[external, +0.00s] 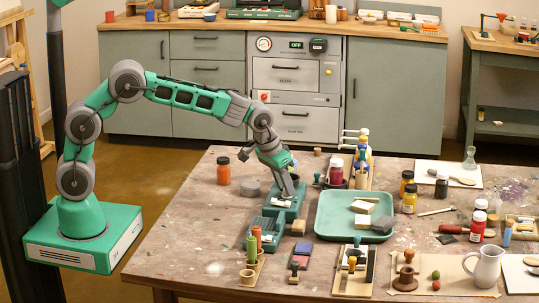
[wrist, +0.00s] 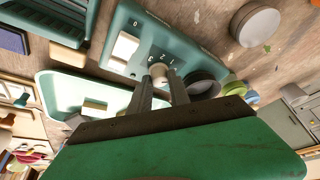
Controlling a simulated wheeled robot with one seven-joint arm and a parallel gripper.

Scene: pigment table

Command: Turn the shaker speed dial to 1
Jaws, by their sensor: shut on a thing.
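The shaker is a teal box (external: 279,214) on the wooden table, under my gripper (external: 291,191). In the wrist view the shaker's teal top (wrist: 124,25) shows a white panel and small printed marks, among them what look like 0, 2 and 1. A small pale dial (wrist: 158,70) sits between my fingertips (wrist: 160,80). My gripper is shut on this dial from above. The fingers cover part of the dial, and I cannot tell which mark it points to. A dark round part (wrist: 202,84) lies just right of the fingers in the wrist view.
A second teal device (external: 262,232) stands in front of the shaker. A green tray (external: 322,226) with pale blocks is to the right. A grey round disc (external: 250,188) and an orange jar (external: 223,171) stand behind left.

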